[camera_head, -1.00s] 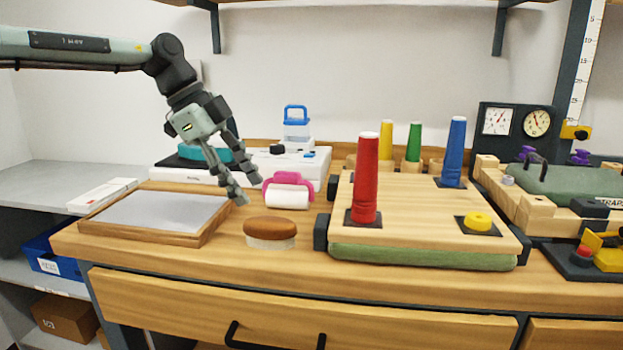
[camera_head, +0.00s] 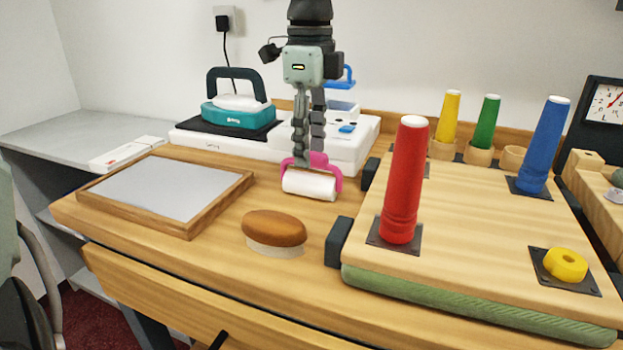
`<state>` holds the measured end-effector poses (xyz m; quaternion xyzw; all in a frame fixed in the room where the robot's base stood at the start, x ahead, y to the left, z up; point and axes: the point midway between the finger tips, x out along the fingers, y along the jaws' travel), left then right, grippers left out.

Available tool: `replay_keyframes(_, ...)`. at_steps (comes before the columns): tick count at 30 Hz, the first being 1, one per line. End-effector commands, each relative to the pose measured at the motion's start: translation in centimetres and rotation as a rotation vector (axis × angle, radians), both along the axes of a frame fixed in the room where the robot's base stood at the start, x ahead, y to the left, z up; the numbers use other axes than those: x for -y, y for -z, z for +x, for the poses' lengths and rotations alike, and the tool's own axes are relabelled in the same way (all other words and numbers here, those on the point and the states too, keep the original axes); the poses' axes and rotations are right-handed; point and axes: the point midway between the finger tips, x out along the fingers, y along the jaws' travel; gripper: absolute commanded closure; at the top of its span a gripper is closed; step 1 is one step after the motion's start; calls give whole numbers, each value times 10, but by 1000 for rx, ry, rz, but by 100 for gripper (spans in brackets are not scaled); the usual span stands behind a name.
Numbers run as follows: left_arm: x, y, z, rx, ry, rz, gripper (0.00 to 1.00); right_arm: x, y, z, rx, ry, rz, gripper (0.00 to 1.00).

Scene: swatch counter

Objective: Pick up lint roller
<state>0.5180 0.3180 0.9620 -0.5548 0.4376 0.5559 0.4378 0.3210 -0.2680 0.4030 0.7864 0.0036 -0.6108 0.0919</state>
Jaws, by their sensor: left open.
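The lint roller (camera_head: 309,185) lies on the wooden counter, with a white roll in front and a pink handle behind it. My left gripper (camera_head: 309,160) points straight down over the pink handle. Its fingers are open, with a narrow gap between them, and their tips reach down to the handle. Whether they touch the handle I cannot tell. My right gripper does not show.
A brown brush (camera_head: 274,229) lies in front of the roller. A wood-framed grey tray (camera_head: 222,204) is on the left. A board with a red cone (camera_head: 405,180) stands to the right. A white machine (camera_head: 362,143) and a teal iron (camera_head: 238,115) are behind.

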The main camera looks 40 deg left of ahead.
Motion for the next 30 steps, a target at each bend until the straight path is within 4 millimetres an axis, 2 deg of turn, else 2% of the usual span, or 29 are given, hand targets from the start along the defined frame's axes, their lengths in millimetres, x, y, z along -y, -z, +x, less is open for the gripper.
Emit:
replay_keyframes(3, 0, 16, 0, -1, -1, -1, 53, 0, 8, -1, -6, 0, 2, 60)
replay_keyframes(6, 0, 22, 0, 1, -1, -2, 53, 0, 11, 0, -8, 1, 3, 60)
replay_keyframes(13, 0, 23, 0, 2, -1, -1, 55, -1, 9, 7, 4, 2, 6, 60)
replay_keyframes(24, 0, 22, 0, 2, -1, -1, 100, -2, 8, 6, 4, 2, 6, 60)
replay_keyframes(30, 0, 22, 0, 2, -1, -1, 100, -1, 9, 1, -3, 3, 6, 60)
